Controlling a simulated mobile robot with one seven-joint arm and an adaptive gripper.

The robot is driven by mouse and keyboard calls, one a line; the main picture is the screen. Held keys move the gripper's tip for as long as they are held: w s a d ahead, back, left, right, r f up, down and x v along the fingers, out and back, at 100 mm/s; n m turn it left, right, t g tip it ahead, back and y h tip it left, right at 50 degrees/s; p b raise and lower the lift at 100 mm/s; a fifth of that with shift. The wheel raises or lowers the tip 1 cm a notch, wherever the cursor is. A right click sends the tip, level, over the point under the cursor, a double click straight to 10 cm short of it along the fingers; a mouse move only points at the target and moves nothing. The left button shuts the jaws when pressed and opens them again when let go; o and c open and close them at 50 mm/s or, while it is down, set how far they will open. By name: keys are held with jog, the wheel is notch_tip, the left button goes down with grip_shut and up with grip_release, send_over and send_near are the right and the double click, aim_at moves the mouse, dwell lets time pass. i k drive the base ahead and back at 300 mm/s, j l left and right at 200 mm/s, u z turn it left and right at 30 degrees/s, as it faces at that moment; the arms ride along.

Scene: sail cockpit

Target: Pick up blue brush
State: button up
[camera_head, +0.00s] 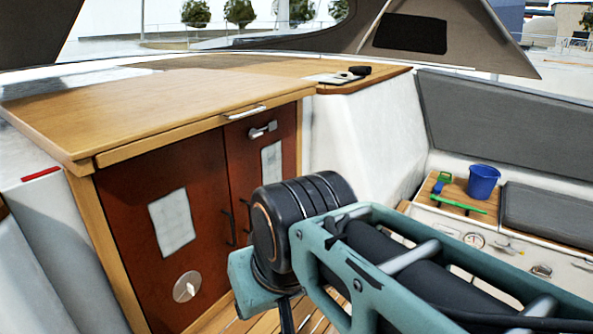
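A small blue item with a green part (438,187), which may be the blue brush, lies on a small wooden surface at the right, left of a blue bucket (484,181). A long green tool (459,204) lies in front of the bucket; it is too small to tell its exact kind. My arm, teal and black, fills the lower middle and right of the head view. My gripper does not show; the arm's far end runs out of the bottom of the picture.
A grey seat cushion (548,214) lies right of the bucket, with a grey backrest (505,125) behind. A gauge and fittings sit on the white front below. A large wooden-topped cabinet (175,105) with red-brown doors stands at the left.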

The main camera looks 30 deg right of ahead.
aim_at(437, 189)
jog(key=z, duration=1.9)
jog(key=i+z, duration=0.35)
jog(key=i, duration=0.9)
jog(key=i+l, duration=0.1)
jog(key=i, duration=1.05)
jog(key=i+l+u, duration=0.1)
jog(key=i+u, duration=0.15)
jog(key=i, duration=0.25)
jog(key=i+l+u, duration=0.25)
jog(key=i, duration=0.3)
jog(key=i+l+u, duration=0.2)
jog(key=u, duration=0.15)
jog(key=i+l+u, duration=0.35)
jog(key=k+l+u, duration=0.1)
jog(key=k+u, duration=0.3)
jog(key=i, duration=0.1)
